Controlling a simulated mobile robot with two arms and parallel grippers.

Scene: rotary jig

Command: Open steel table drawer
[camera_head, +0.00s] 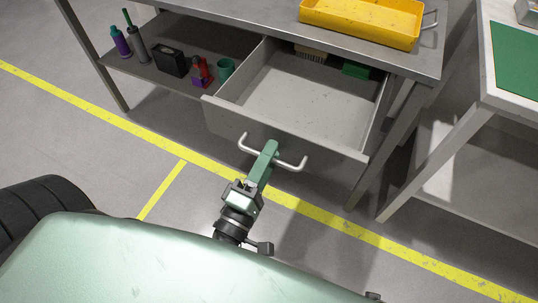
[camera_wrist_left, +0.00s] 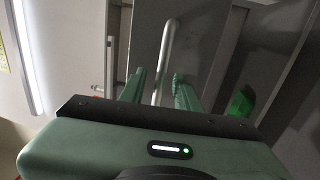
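The steel table (camera_head: 215,27) has its grey drawer (camera_head: 305,100) pulled far out, with the inside showing. A light metal bar handle (camera_head: 292,166) is on the drawer front (camera_head: 225,120); it also shows in the left wrist view (camera_wrist_left: 166,45). My left gripper (camera_head: 268,150) is at the middle of the handle. In the left wrist view its two green fingers (camera_wrist_left: 160,80) stand apart, with the handle bar between them and a gap visible on either side. My right gripper is not in view.
A brush (camera_head: 310,54) and a green item (camera_head: 356,70) lie at the drawer's back. A yellow tray (camera_head: 365,22) is on the tabletop. Bottles, a black box (camera_head: 170,62) and a teal cup (camera_head: 225,68) stand on the shelf at left. Another table (camera_head: 490,90) stands close at right.

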